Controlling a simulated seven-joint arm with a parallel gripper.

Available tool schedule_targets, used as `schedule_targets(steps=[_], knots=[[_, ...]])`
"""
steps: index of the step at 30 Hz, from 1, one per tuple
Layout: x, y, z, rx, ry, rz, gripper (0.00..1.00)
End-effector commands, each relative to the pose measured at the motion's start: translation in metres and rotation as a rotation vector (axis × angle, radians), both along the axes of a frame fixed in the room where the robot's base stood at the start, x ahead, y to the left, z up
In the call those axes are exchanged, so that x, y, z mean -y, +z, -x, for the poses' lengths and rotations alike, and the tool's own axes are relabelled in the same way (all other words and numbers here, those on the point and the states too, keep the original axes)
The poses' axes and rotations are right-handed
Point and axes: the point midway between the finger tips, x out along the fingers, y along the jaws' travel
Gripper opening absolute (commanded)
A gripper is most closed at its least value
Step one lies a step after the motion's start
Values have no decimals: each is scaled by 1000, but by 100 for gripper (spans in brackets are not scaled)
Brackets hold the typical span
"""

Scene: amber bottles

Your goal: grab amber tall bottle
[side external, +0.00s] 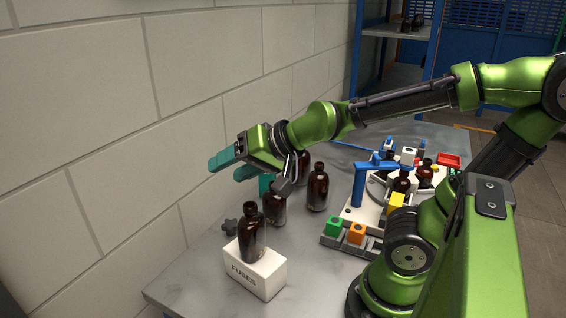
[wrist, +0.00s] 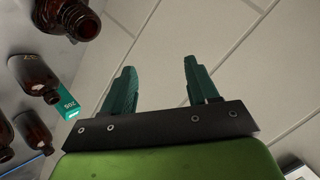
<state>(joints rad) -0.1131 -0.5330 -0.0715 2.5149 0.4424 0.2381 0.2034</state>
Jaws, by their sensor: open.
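Several amber bottles stand on the grey table in the side view. One amber bottle (side external: 252,232) stands upright on a white box marked FUSES (side external: 256,270). Another amber bottle (side external: 318,188) stands on the table to its right. One more (side external: 275,208) is between them, and one (side external: 303,168) is behind, partly hidden by my arm. I cannot tell which is the tall one. My gripper (side external: 232,166) is open and empty, above the bottles and close to the wall. In the wrist view its teal fingers (wrist: 160,85) are apart, with bottles (wrist: 75,18) off to the left.
A teal box (wrist: 69,107) lies beside the bottles in the wrist view. A fixture (side external: 357,185) with coloured blocks and more bottles stands at right. The block wall (side external: 120,150) is close behind my gripper.

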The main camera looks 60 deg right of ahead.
Motion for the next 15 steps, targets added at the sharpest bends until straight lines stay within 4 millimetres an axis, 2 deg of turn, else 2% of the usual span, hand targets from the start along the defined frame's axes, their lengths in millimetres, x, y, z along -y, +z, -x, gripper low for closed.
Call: schedule_targets(steps=[3,7,11,15], knots=[[17,-3,-30,91,-169,-74,59],[48,-10,-51,186,-383,-108,59],[84,-18,-57,277,-606,-81,59],[122,-26,-48,371,-832,23,59]])
